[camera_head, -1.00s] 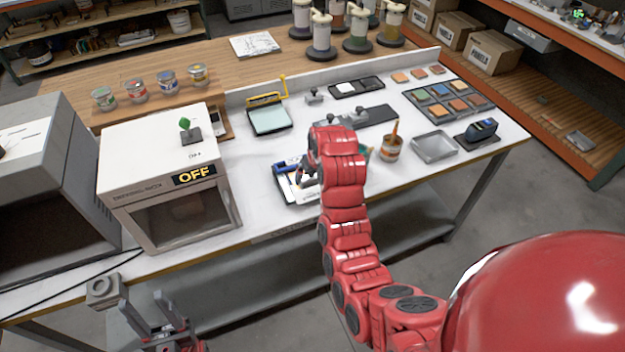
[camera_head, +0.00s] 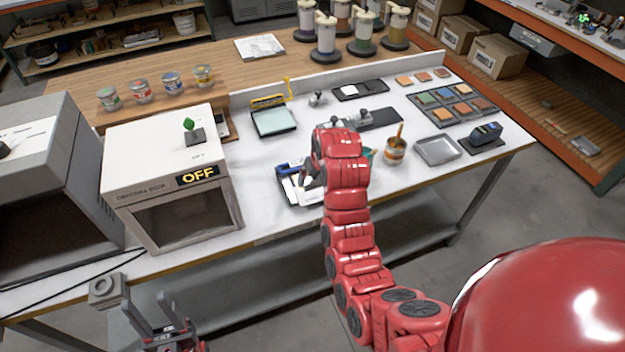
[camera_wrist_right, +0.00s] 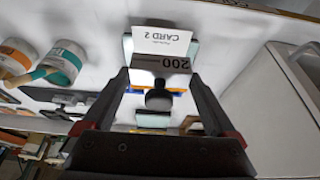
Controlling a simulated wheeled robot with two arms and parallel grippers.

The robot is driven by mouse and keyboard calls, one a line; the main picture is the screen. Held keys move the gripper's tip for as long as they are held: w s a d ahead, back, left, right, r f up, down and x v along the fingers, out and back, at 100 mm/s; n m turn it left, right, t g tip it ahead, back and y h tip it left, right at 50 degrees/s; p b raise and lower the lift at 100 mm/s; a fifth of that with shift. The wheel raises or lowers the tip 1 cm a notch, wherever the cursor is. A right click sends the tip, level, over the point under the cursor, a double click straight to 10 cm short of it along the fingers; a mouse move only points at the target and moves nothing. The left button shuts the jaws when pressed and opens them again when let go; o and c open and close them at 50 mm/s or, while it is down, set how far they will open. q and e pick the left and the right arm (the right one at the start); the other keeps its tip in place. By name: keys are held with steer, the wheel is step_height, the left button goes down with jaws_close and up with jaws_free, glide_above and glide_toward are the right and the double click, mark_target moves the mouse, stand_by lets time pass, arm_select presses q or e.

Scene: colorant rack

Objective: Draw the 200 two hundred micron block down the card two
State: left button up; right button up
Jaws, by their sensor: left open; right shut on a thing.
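The white card labelled "CARD 2" (camera_wrist_right: 162,40) is upside down in the right wrist view. In the head view it lies on the board with a blue clip (camera_head: 285,169) near the table's front. The dark block marked "200" (camera_wrist_right: 172,65) lies across the card. In the head view the red arm hides the block and most of this gripper. My left gripper (camera_head: 163,310) is open and empty, low at the left, off the table's front edge.
A booth reading "OFF" (camera_head: 168,175) stands left of the board. A tin with a brush (camera_head: 394,152) and an empty metal tray (camera_head: 438,150) stand to the right. A dark plate (camera_head: 372,120) with knobbed blocks is behind. Open tabletop lies between the board and the booth.

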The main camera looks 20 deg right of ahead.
steer(key=shift+b+x, duration=2.05)
steer(key=shift+x, duration=1.15)
steer(key=shift+s+f, duration=0.1)
steer(key=shift+f, duration=0.25)
steer(key=shift+s+b, duration=0.1)
steer(key=shift+b, duration=0.25)
steer(key=shift+s+f+b, duration=0.15)
steer(key=shift+s+b, duration=0.15)
steer(key=shift+s, duration=0.6)
steer(key=shift+s, duration=0.15)
steer(key=shift+d+b, duration=0.1)
steer(key=shift+b, duration=0.2)
steer(key=shift+s, duration=0.1)
